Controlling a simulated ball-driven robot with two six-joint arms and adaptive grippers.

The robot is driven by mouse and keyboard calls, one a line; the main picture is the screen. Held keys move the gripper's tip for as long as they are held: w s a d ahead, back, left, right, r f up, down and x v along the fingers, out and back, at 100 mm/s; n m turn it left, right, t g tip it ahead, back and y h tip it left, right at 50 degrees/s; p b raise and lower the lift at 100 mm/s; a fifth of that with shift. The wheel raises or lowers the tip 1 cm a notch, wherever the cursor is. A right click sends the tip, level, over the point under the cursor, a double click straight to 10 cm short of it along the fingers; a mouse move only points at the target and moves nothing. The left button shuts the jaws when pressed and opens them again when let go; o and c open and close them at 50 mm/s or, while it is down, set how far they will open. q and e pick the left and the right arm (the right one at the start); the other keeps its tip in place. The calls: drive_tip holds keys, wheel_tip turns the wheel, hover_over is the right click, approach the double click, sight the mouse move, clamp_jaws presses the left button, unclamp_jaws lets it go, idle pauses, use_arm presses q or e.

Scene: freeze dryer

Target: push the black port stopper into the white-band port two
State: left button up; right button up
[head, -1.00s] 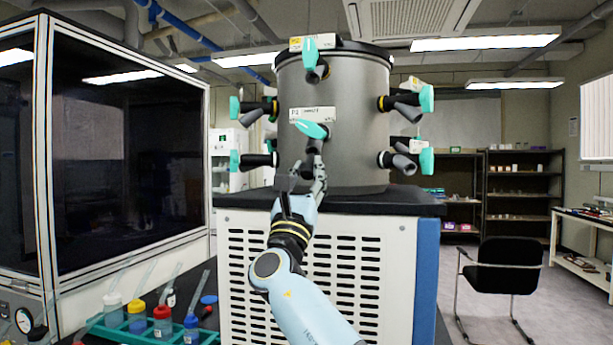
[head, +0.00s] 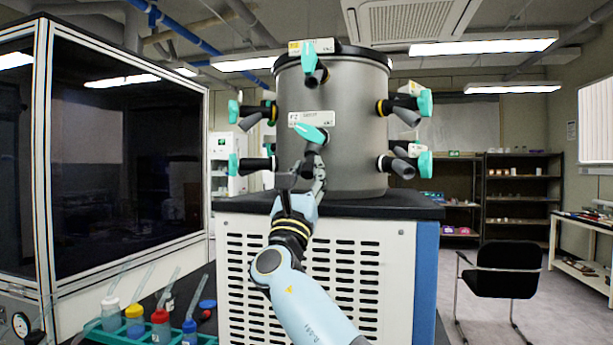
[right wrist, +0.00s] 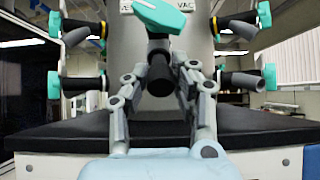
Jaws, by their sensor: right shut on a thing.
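The steel drum (head: 350,110) carries several ports with teal handles. The lower front port (head: 314,147) has a white label reading P2 and a teal handle (head: 311,133); its dark tube points down toward me. In the right wrist view the handle (right wrist: 160,14) is at the top centre, with the tube below it. My right gripper (head: 306,176) is just under this port, its fingers on both sides of the black stopper (right wrist: 160,88). The stopper lines up with the tube's mouth; I cannot tell how deep it sits. My left gripper is not in view.
The drum stands on a black top (head: 400,203) over a white vented cabinet (head: 390,230). Neighbouring ports (head: 404,165) stick out to both sides. A teal rack (head: 95,330) with several bottles is at lower left, beside a glass-fronted enclosure (head: 130,170).

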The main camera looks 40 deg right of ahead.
drive_tip(key=shift+x, duration=1.2)
idle(0.8)
drive_tip(key=o, duration=1)
drive_tip(key=shift+a, duration=0.1)
drive_tip(key=v, duration=1.2)
